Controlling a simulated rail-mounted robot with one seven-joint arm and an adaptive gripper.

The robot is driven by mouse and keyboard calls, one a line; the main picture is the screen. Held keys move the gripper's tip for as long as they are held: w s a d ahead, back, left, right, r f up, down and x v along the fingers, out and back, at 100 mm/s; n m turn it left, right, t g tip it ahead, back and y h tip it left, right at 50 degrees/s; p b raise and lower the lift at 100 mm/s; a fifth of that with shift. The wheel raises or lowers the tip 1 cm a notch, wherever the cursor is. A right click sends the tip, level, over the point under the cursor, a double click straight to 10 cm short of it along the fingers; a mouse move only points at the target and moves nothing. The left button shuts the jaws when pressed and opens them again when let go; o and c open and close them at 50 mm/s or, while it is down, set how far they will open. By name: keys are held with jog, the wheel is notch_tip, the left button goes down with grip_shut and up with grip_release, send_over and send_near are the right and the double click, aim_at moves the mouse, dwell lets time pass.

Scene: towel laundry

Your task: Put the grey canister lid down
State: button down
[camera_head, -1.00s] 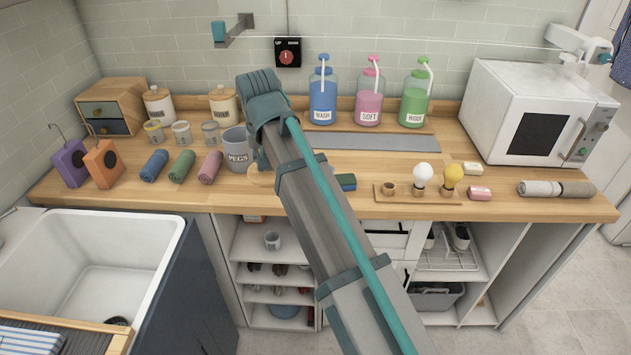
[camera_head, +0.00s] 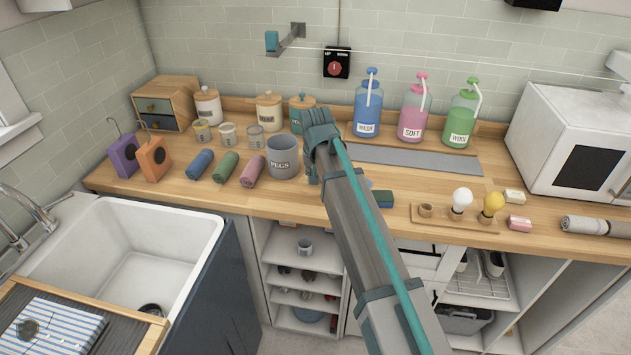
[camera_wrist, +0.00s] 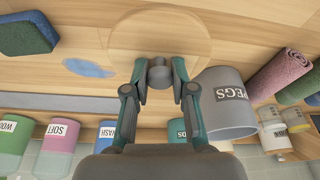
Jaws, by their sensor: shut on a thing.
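The grey canister (camera_head: 283,158), labelled PEGS, stands open-topped on the counter. It also shows in the wrist view (camera_wrist: 226,110), right of my gripper. My gripper (camera_wrist: 159,73) is shut on the grey knob of the lid, a round pale wooden disc (camera_wrist: 160,35). The lid is beside the canister, over the wooden counter. I cannot tell whether it touches the counter. In the head view my gripper (camera_head: 313,168) is just right of the canister, and my arm hides the lid.
A teal canister (camera_head: 301,110) stands behind my gripper. Rolled towels (camera_head: 253,170) lie left of the grey canister. A blue-green sponge (camera_head: 382,198) and a bulb board (camera_head: 450,221) are to the right. Bottles (camera_head: 367,108) stand at the back. The sink (camera_head: 130,240) is at left.

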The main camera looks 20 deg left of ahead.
jog(key=shift+w+a+f+p, duration=0.15)
jog(key=shift+w+a+f, duration=0.05)
jog(key=shift+w+f, duration=0.2)
jog(key=shift+w+a+f+p, duration=0.2)
jog(key=shift+w+f, duration=0.1)
jog(key=shift+f, duration=1.85)
jog(key=shift+f, duration=0.2)
jog(key=c, duration=1)
grip_release()
jog(key=shift+o, duration=0.2)
jog(key=shift+r, duration=0.15)
jog(key=b+v, duration=0.2)
jog(key=v, duration=1)
jog(key=shift+r, duration=0.1)
